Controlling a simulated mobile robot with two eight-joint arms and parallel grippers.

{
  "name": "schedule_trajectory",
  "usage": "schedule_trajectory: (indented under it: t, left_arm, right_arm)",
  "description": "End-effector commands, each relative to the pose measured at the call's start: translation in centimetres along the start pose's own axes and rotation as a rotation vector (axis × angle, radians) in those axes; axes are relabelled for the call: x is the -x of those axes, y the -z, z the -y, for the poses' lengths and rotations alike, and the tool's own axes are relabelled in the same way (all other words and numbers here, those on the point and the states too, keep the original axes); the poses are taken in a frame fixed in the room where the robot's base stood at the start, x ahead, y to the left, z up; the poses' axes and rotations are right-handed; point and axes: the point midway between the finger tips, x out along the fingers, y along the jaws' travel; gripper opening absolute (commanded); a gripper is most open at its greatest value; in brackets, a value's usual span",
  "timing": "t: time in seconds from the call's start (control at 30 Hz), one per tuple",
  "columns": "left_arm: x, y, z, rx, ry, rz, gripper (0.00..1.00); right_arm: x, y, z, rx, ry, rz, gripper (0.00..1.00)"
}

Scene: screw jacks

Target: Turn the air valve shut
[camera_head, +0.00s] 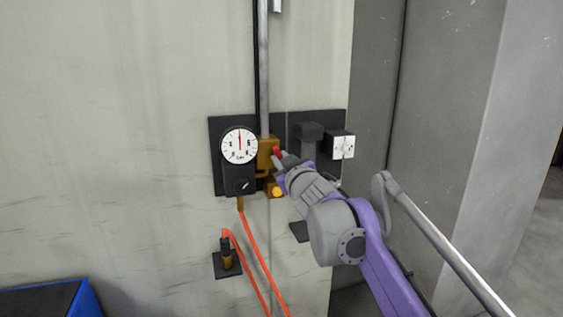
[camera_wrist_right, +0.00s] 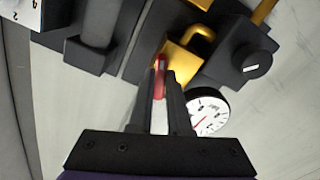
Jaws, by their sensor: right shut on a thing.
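The air valve is a brass body (camera_head: 267,152) on the upright grey pipe, with a red handle (camera_head: 277,152) at its right side. The red handle also shows in the right wrist view (camera_wrist_right: 159,78), between the fingers. My right gripper (camera_head: 281,163) is at the valve and shut on the red handle. Its fingers (camera_wrist_right: 162,82) lie on either side of the handle in the right wrist view and hide part of it. The handle's exact angle is hard to tell. My left gripper is in neither view.
A round white gauge (camera_head: 239,144) sits just left of the valve. A white dial box (camera_head: 341,146) is to the right. An orange hose (camera_head: 254,245) hangs below. A brass padlock-like part (camera_wrist_right: 184,55) shows beside the handle. A blue-edged bin (camera_head: 86,298) stands lower left.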

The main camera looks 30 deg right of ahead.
Motion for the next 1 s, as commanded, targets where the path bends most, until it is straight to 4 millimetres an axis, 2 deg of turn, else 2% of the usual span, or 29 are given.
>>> schedule_trajectory:
  t: [0.2,0.5,1.0]
  left_arm:
    - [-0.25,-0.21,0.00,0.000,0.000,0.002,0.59]
    - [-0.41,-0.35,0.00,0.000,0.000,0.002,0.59]
    - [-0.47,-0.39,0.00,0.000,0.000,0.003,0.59]
  right_arm:
    - [0.00,-0.06,0.02,-0.175,0.000,0.001,0.00]
    - [0.00,-0.06,0.02,-0.339,0.000,0.000,0.00]
    - [0.00,-0.04,0.02,-0.405,0.000,0.001,0.00]
